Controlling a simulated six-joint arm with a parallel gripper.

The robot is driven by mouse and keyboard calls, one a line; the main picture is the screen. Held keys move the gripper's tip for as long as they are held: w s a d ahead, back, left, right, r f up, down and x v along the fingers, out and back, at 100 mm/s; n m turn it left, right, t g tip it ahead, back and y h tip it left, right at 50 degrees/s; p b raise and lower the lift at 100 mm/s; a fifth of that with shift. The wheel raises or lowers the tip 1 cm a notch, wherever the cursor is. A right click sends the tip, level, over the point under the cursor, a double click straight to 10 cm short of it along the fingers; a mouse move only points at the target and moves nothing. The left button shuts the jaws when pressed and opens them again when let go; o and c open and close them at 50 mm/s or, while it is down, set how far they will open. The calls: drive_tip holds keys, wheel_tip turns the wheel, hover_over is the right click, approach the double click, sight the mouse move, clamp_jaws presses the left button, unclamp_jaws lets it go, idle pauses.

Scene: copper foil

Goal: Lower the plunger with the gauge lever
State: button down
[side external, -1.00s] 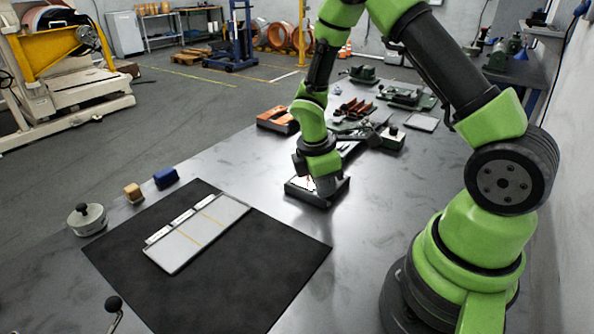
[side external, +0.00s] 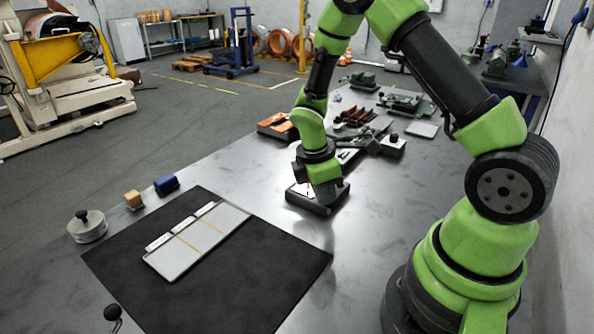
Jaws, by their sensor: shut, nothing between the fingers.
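A lever with a black ball knob (side external: 112,312) stands at the bottom left edge of the side view. Its lower part is cut off by the picture edge, and I cannot tell what it is fixed to. I cannot make out a plunger. My gripper (side external: 326,194) is shut and empty, pointing down at a low dark tray (side external: 303,199) in the middle of the table. The fingertips are dark against the tray, so I cannot tell whether they touch it. The gripper is far from the lever, up and to the right of it.
A black mat (side external: 270,275) carries a pale panel (side external: 190,250) with yellow lines. A round grey pot with a black knob (side external: 87,228), a tan block (side external: 133,200) and a blue block (side external: 166,184) line the left edge. Tools and an orange-dark case (side external: 277,127) lie behind.

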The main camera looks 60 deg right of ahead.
drive_tip(key=w+a+r, duration=0.3)
drive_tip(key=w+r, duration=0.1)
drive_tip(key=r, duration=0.7)
drive_tip(key=shift+w+a+r, duration=0.15)
drive_tip(key=shift+w+a, duration=0.05)
drive_tip(key=shift+w, duration=0.1)
